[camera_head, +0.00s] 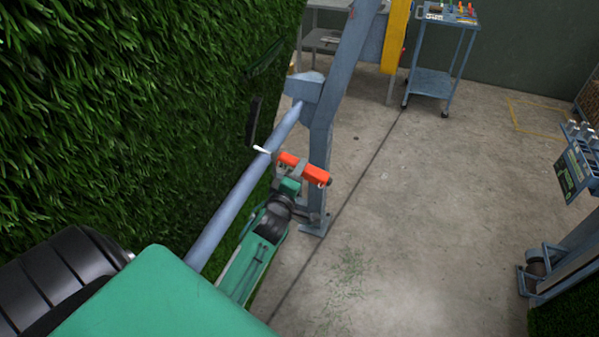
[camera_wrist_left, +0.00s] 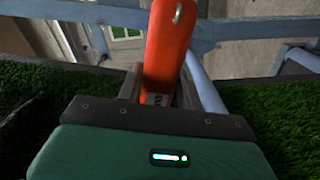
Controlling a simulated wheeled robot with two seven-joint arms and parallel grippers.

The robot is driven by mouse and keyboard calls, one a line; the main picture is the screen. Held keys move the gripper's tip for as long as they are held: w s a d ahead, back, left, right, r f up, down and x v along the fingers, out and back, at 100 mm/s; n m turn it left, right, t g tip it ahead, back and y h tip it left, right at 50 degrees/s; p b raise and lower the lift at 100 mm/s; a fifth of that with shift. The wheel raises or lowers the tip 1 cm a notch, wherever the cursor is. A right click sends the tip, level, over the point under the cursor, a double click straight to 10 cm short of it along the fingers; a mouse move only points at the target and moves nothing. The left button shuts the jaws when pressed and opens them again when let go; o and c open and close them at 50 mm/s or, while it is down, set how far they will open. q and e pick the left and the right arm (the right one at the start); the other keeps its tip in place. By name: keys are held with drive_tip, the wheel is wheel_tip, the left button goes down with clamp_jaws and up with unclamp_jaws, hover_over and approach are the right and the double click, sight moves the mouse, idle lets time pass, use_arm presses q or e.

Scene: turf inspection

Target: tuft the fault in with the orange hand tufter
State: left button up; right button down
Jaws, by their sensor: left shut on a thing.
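The orange hand tufter (camera_head: 314,173) is held in my left gripper (camera_head: 294,182), with a pale tip pointing left toward the turf. In the left wrist view the tufter (camera_wrist_left: 168,45) stands between the fingers of the gripper (camera_wrist_left: 158,92), which are shut on it. The upright green turf (camera_head: 130,110) fills the left of the head view. A narrow dark strip (camera_head: 252,121) shows at its right part, just above and left of the tufter's tip; I cannot tell whether it is the fault. The tip looks apart from the turf. My right gripper is not in view.
A blue-grey roller bar (camera_head: 240,190) runs along the turf to a steel frame post (camera_head: 320,125) close to the gripper. A tool trolley (camera_head: 440,55) stands at the back. A machine (camera_head: 575,165) stands at the right. The concrete floor between is mostly clear.

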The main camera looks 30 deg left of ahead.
sight(294, 165)
use_arm(q)
drive_tip(key=shift+a+r, duration=0.2)
drive_tip(key=shift+a, duration=0.15)
drive_tip(key=shift+s+a+r+p, duration=0.15)
drive_tip(key=shift+a+p, duration=0.15)
drive_tip(key=shift+a, duration=0.15)
drive_tip(key=shift+s+a+r+p, duration=0.1)
drive_tip(key=shift+a+p, duration=0.2)
drive_tip(key=shift+a, duration=0.1)
drive_tip(key=shift+w+d+r+p, duration=0.1)
drive_tip(key=shift+d+r+p, duration=0.2)
drive_tip(key=shift+r+p, duration=0.65)
drive_tip(key=shift+w+d+r+p, duration=0.1)
drive_tip(key=shift+d+r+p, duration=0.2)
drive_tip(key=shift+r+p, duration=0.55)
drive_tip(key=shift+d+r+p, duration=0.2)
drive_tip(key=shift+r+p, duration=0.35)
drive_tip(key=shift+r, duration=0.1)
drive_tip(key=shift+d+r+p, duration=0.2)
drive_tip(key=shift+r+p, duration=0.35)
drive_tip(key=shift+r, duration=0.1)
drive_tip(key=shift+w+d+r+p, duration=0.1)
drive_tip(key=shift+d+r+p, duration=0.15)
drive_tip(key=shift+r+p, duration=0.6)
drive_tip(key=shift+w+d+r+p, duration=0.1)
drive_tip(key=shift+d+r+p, duration=0.15)
drive_tip(key=shift+r+p, duration=0.55)
drive_tip(key=shift+d+r, duration=0.15)
drive_tip(key=shift+r, duration=0.3)
